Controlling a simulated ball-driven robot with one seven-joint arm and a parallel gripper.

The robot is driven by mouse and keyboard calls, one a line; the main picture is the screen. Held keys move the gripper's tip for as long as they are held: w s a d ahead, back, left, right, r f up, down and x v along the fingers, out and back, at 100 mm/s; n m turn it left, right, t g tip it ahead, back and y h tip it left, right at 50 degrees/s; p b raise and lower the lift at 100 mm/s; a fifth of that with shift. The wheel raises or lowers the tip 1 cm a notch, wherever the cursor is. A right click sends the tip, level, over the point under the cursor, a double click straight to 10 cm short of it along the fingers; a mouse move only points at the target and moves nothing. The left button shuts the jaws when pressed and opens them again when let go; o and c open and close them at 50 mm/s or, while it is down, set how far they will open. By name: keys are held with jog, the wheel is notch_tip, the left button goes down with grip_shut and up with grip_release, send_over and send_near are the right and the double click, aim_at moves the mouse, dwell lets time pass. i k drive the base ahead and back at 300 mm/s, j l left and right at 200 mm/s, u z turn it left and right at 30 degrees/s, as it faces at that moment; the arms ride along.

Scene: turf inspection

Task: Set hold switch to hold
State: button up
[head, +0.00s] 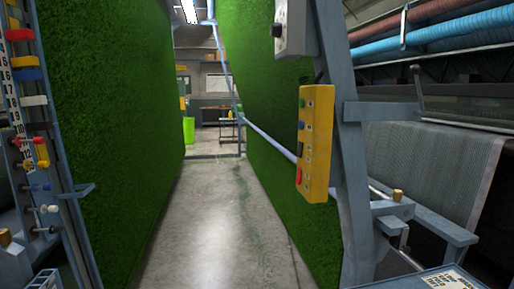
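A yellow control box (317,135) is fixed to a grey upright post right of the middle. Its face carries a column of small coloured buttons, with a red one near the bottom. Above it, a grey box (296,27) has a black knob (276,30) on its left face and is cut off by the top edge. A panel with printed labels (430,283) shows partly at the bottom right. I cannot read which control is the hold switch or how it is set. My gripper is not in view.
A concrete aisle (208,220) runs clear between green turf walls (110,110). A numbered scale with coloured blocks (27,75) stands at the left. A grey frame with brackets (425,225) and blue and red rolls (440,35) fill the right. A green bin (188,130) stands far back.

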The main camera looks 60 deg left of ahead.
aim_at(299, 178)
jog(key=u, duration=1.4)
